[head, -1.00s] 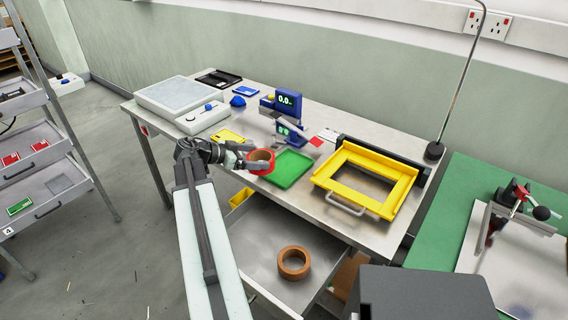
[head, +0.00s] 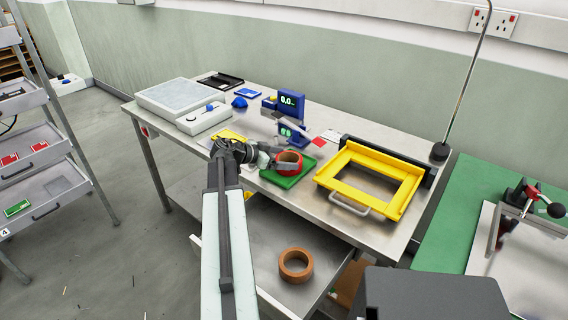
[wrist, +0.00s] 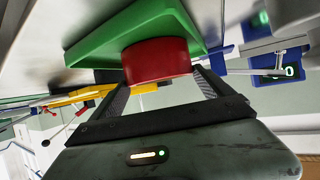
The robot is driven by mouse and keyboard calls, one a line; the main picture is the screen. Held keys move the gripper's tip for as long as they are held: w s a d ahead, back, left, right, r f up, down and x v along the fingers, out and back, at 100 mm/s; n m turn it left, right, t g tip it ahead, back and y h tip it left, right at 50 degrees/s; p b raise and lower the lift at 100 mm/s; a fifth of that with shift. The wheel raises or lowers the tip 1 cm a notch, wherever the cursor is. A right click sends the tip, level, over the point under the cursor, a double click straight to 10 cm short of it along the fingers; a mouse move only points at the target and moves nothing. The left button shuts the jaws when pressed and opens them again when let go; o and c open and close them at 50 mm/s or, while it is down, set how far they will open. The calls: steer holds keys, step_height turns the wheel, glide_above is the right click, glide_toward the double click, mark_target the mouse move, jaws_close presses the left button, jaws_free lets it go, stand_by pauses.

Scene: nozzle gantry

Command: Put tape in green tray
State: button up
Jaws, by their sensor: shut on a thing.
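A red roll of tape (head: 289,163) is held in my gripper (head: 280,160), over the green tray (head: 287,181) on the metal table. The tape overlaps the tray in the head view, and I cannot tell whether it touches the tray floor. In the wrist view the red tape (wrist: 156,62) sits between the two fingers (wrist: 165,92), with the green tray (wrist: 115,38) right against or just behind it. A second, brown tape roll (head: 295,265) lies in the open drawer below the table.
The open drawer (head: 327,270) juts out below the tray. A yellow frame (head: 340,188) with a handle stands right of the tray. Left and behind are a yellow card (head: 229,136), a blue device with a display (head: 291,103) and a white box (head: 202,118).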

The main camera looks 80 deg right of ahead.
steer(key=o, duration=1.2)
steer(key=shift+r, duration=0.3)
steer(key=p+v, duration=0.5)
steer(key=v, duration=0.6)
steer(key=shift+w+a, duration=0.25)
steer(key=shift+w, duration=0.1)
